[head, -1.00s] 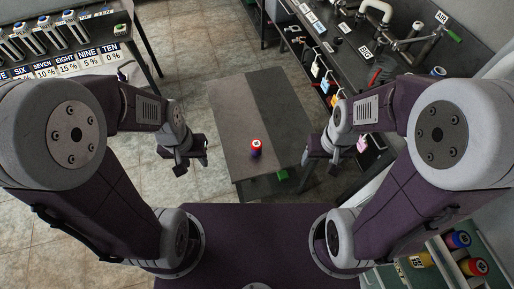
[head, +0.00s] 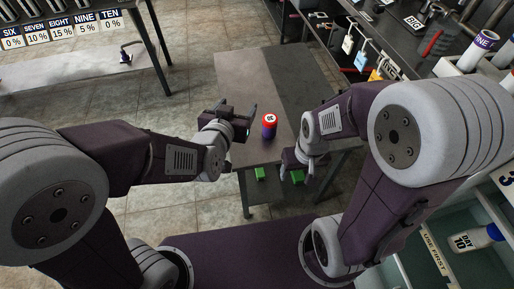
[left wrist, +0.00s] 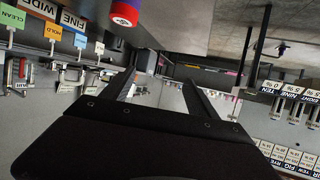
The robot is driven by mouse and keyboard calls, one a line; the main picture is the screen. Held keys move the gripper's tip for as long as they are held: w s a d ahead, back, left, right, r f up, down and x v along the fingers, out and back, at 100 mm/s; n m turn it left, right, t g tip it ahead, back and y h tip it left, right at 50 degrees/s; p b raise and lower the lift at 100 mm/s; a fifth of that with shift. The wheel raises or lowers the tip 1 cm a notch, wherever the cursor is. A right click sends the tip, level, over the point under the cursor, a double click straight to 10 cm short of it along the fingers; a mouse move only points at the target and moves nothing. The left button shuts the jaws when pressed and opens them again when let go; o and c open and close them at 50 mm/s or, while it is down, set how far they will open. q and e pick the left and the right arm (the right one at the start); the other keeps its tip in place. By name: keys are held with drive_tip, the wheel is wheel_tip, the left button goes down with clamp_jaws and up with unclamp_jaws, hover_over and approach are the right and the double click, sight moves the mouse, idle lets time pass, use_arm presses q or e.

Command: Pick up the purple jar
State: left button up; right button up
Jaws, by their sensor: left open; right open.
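A small jar (head: 269,129) with a red, white-marked lid and a purple-blue body stands upright on the grey table. It also shows at the top edge of the left wrist view (left wrist: 124,10), partly cut off. My left gripper (head: 238,110) is open and empty, just left of the jar and apart from it. Its two fingers also show in the left wrist view (left wrist: 160,77), with nothing between them. My right gripper (head: 298,170) is by the table's near right edge, nearer to me than the jar; its jaws are small and hard to make out.
The grey table (head: 245,80) is otherwise bare around the jar. A dark bench (head: 400,50) with hanging tags stands at the back right. A shelf unit at the right holds a white jar (head: 478,238) marked DAY 10.

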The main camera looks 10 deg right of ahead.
use_arm(q)
drive_tip(key=m+g+h+b, duration=0.1)
drive_tip(key=m+h+b, duration=0.1)
drive_tip(key=b, duration=0.2)
approach(268, 124)
drive_tip(key=x, duration=0.4)
drive_tip(key=shift+a+f, duration=0.25)
drive_tip(key=shift+f, duration=0.1)
drive_tip(key=shift+s+d, duration=0.1)
drive_tip(key=b+x, duration=0.2)
drive_tip(key=x, duration=0.1)
drive_tip(key=shift+w+d, duration=0.1)
drive_tip(key=shift+w, duration=0.15)
drive_tip(key=shift+w+d, duration=0.1)
drive_tip(key=shift+w, duration=0.05)
drive_tip(key=b+x, duration=0.2)
drive_tip(key=x, duration=0.2)
drive_tip(key=shift+w+d+f, duration=0.15)
drive_tip(key=shift+w+d, duration=0.05)
drive_tip(key=shift+w, duration=0.05)
drive_tip(key=shift+w+d+b, duration=0.15)
drive_tip(key=shift+w+b, duration=0.05)
drive_tip(key=shift+b, duration=0.1)
use_arm(e)
wheel_tip(268, 124, down, 12)
drive_tip(key=shift+r, duration=0.15)
